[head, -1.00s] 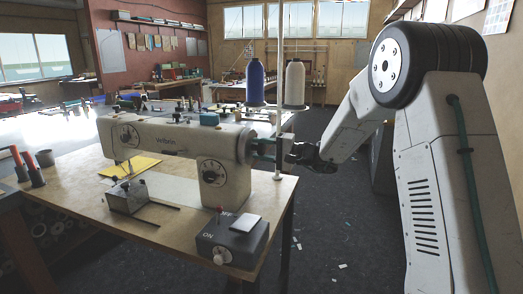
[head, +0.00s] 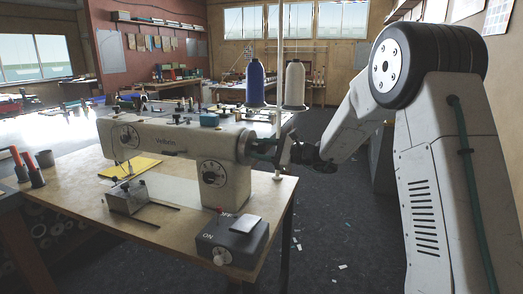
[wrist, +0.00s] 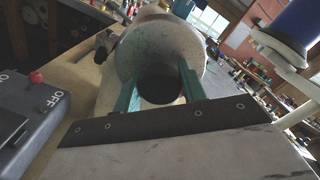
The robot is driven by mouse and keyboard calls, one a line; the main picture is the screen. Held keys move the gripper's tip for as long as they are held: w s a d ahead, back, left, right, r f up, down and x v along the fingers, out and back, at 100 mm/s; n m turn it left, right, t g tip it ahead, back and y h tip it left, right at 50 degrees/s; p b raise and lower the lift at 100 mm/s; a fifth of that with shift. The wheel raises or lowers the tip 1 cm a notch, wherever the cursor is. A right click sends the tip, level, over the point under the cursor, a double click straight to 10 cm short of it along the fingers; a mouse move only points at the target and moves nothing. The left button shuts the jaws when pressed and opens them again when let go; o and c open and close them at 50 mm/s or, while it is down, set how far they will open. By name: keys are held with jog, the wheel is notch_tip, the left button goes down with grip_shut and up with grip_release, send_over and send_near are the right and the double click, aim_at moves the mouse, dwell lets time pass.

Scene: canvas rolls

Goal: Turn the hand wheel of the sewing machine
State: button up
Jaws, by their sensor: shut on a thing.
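The white sewing machine (head: 175,142) stands on a wooden table. Its hand wheel (head: 244,147) is at the right end of the machine's arm. In the wrist view the round end of the machine (wrist: 158,50) faces me, with a dark round part at its middle. My gripper (head: 262,148) reaches in from the right at the wheel. Its two teal fingers (wrist: 157,88) stand on either side of the dark middle and are shut on the hand wheel. The exact contact is partly hidden by the fingers and the palm.
A grey control box (head: 232,240) with a red button and ON and OFF marks sits at the table's front right. A blue thread cone (head: 255,82) and a white one (head: 294,84) stand behind my gripper. The floor (head: 335,225) to the right is open.

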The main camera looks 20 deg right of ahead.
jog(key=shift+f+m, duration=0.1)
jog(key=shift+m, duration=0.8)
jog(key=o, duration=1)
jog(key=shift+c, duration=0.2)
jog(key=v, duration=0.8)
